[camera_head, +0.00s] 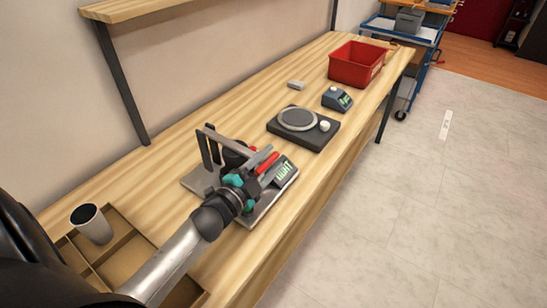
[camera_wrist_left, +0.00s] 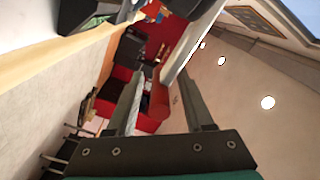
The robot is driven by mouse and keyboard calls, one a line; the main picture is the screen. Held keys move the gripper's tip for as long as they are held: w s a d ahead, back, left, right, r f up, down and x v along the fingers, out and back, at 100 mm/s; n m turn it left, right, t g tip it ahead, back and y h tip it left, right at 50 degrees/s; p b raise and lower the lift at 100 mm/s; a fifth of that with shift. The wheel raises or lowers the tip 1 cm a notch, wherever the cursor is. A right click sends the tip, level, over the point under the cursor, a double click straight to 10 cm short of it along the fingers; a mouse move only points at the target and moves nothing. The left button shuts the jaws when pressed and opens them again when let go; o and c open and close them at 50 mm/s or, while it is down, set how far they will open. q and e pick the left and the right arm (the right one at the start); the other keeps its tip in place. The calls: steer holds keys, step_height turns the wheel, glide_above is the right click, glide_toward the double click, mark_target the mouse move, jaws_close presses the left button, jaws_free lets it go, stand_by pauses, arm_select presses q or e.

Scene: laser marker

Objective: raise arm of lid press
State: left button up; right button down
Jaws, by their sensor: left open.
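The lid press (camera_head: 205,178) stands on the near part of the bench, with a pale metal base, dark uprights, red parts and a panel with a green display. My left arm reaches over it from the lower left and hides much of it. My left gripper (camera_head: 262,156) is at the press, close to its red parts. I cannot tell whether it touches them. In the left wrist view the two fingers (camera_wrist_left: 160,95) stand apart, with no clearly held object. I cannot tell what the red shape seen between them is. My right gripper is out of view.
Beyond the press are a dark device with a round plate (camera_head: 297,119), a small blue device (camera_head: 337,98) and a red bin (camera_head: 330,67). A cup (camera_head: 91,224) stands in a wooden tray (camera_head: 122,240) at the near left. Bare bench lies behind the press.

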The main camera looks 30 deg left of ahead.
arm_select(q)
steer(key=shift+w+d, duration=0.1)
steer(key=shift+w, duration=0.8)
steer(key=shift+c, duration=0.4)
jaws_close()
steer(key=shift+s+f, duration=0.1)
steer(key=shift+f, duration=0.1)
